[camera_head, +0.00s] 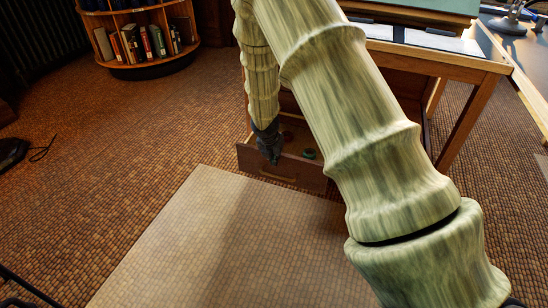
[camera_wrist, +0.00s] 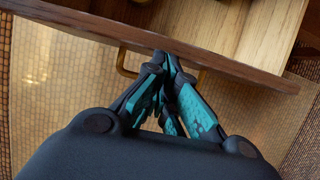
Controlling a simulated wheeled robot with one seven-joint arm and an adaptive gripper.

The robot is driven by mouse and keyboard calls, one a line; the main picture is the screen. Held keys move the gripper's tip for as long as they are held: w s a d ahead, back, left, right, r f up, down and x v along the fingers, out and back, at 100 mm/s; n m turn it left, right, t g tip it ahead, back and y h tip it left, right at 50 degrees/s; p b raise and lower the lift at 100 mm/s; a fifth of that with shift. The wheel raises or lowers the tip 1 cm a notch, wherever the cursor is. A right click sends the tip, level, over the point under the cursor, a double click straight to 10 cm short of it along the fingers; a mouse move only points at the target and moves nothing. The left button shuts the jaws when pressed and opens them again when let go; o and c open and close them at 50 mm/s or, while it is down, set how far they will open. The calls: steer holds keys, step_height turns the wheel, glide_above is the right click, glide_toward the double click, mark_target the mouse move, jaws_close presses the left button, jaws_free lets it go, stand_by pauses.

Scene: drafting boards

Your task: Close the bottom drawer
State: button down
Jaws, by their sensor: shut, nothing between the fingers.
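The bottom drawer (camera_head: 307,177) stands open, pulled out from a wooden cabinet under the drafting table. Its brown front has a handle (camera_head: 277,176). In the wrist view the drawer's front edge (camera_wrist: 245,70) crosses the upper part, with the brass handle (camera_wrist: 122,64) partly hidden behind my fingers. My gripper (camera_head: 272,160) is at the drawer front, near the handle. In the wrist view my gripper (camera_wrist: 166,58) is shut and empty, its fingertips at the front edge. I cannot tell whether they touch it.
A green round thing (camera_head: 309,154) and a reddish one (camera_head: 288,136) lie inside the drawer. A pale mat (camera_head: 200,245) covers the floor in front. A table leg (camera_head: 468,125) stands right of the drawer. A round bookshelf (camera_head: 150,62) is at the back left.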

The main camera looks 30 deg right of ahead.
steer(key=w+d+p, duration=1)
steer(key=d+p, duration=0.1)
steer(key=p, duration=0.3)
steer(key=shift+d, duration=0.35)
